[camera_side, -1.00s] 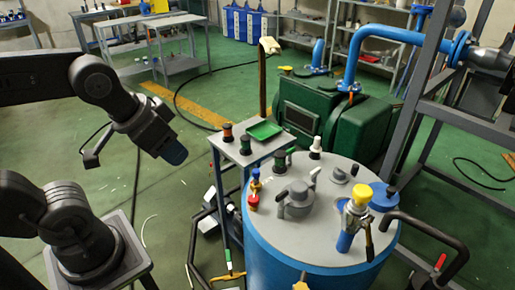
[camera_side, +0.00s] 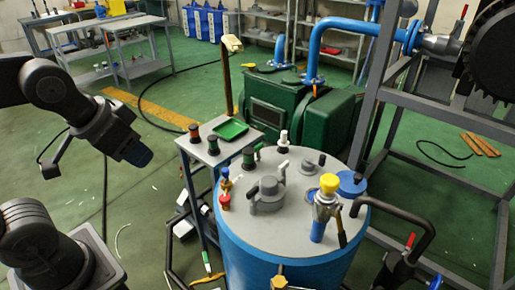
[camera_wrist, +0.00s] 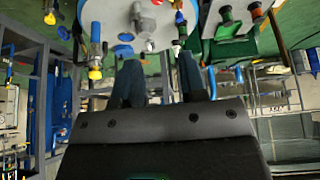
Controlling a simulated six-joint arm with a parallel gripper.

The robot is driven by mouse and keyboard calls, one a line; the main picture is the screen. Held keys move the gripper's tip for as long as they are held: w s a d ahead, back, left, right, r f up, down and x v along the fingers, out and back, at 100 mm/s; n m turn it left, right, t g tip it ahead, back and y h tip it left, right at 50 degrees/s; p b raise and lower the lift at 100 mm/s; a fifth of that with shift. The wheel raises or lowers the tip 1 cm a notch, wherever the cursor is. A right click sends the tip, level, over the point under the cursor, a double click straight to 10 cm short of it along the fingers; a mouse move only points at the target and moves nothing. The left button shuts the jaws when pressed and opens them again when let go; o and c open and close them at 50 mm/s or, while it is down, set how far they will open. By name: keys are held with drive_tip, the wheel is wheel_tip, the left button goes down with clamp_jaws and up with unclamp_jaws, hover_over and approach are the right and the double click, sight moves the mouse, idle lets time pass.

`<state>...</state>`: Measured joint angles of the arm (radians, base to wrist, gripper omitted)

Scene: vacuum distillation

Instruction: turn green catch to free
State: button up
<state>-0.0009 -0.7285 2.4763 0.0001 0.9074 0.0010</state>
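A dark knob with a green part (camera_side: 249,158) stands at the back left edge of the blue vessel's grey lid (camera_side: 290,235) in the side view. I cannot tell for certain which one is the green catch, nor how either is turned. My gripper (camera_side: 137,154) hangs in the air left of the side table, well apart from both. In the wrist view my gripper (camera_wrist: 160,85) shows two dark fingers spread apart with nothing between them.
The lid also carries a yellow-topped blue valve (camera_side: 329,183), a red and blue valve (camera_side: 225,187) and a grey clamp (camera_side: 267,188).

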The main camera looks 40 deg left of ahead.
drive_tip(key=w+r+g, duration=0.1)
drive_tip(key=w+r, duration=0.4)
drive_tip(key=w, duration=0.6)
drive_tip(key=g, duration=0.5)
hover_over(258, 145)
wheel_tip(258, 145, down, 14)
wheel_tip(258, 145, down, 14)
drive_tip(key=shift+f, duration=0.15)
drive_tip(key=shift+c, duration=0.2)
clamp_jaws()
